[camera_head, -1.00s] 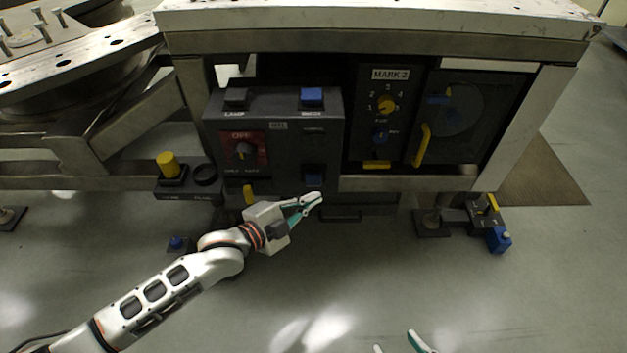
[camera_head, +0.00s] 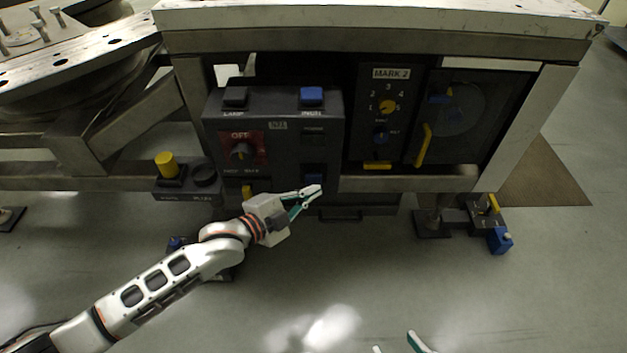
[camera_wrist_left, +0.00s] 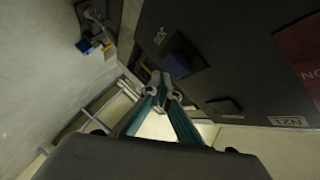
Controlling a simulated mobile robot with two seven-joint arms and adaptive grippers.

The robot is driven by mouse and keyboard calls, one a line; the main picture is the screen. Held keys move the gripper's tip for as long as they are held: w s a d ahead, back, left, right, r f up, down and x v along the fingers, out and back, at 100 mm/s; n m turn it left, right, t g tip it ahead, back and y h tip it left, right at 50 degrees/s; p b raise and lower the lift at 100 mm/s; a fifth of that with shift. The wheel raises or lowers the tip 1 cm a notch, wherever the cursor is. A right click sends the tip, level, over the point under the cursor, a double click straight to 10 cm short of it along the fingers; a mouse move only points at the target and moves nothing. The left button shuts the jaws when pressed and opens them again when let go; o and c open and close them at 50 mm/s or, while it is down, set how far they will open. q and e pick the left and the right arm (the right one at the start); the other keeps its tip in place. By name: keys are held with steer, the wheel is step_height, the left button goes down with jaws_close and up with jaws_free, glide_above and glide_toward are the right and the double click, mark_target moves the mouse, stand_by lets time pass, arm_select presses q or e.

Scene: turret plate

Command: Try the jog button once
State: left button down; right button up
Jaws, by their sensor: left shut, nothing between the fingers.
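The jog button (camera_head: 314,178) is the blue button low on the right of the dark control box, partly hidden behind my left fingertips in the head view. In the left wrist view the blue button (camera_wrist_left: 181,56) sits on the dark panel beside a small label that seems to read JOG. My left gripper (camera_head: 312,191) is shut and empty, its tips just in front of and below the button. In the left wrist view the tips (camera_wrist_left: 161,90) are close to the button; contact cannot be told. My right gripper (camera_head: 395,343) shows only two separated fingertips at the bottom edge.
The box also carries a black lamp button (camera_head: 236,96), another blue button (camera_head: 312,95) and a red OFF selector (camera_head: 241,152). A yellow button (camera_head: 166,164) stands left.

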arm_select(q)
steer(key=shift+w, duration=0.15)
stand_by(0.7)
steer(key=shift+w, duration=0.25)
arm_select(e)
steer(key=shift+f, duration=0.1)
arm_select(q)
steer(key=shift+w, duration=0.65)
arm_select(e)
steer(key=shift+s+f, duration=0.15)
steer(key=shift+f, duration=0.15)
stand_by(0.4)
stand_by(0.4)
arm_select(q)
steer(key=shift+s+p, duration=0.35)
steer(key=shift+s, duration=0.7)
arm_select(e)
steer(key=shift+w+r+t, duration=0.15)
steer(key=shift+w+r, duration=0.15)
steer(key=shift+r, duration=0.25)
steer(key=shift+w+r+t, duration=0.15)
steer(key=shift+w+r, duration=0.1)
steer(key=shift+r, duration=0.3)
steer(key=shift+s, duration=0.1)
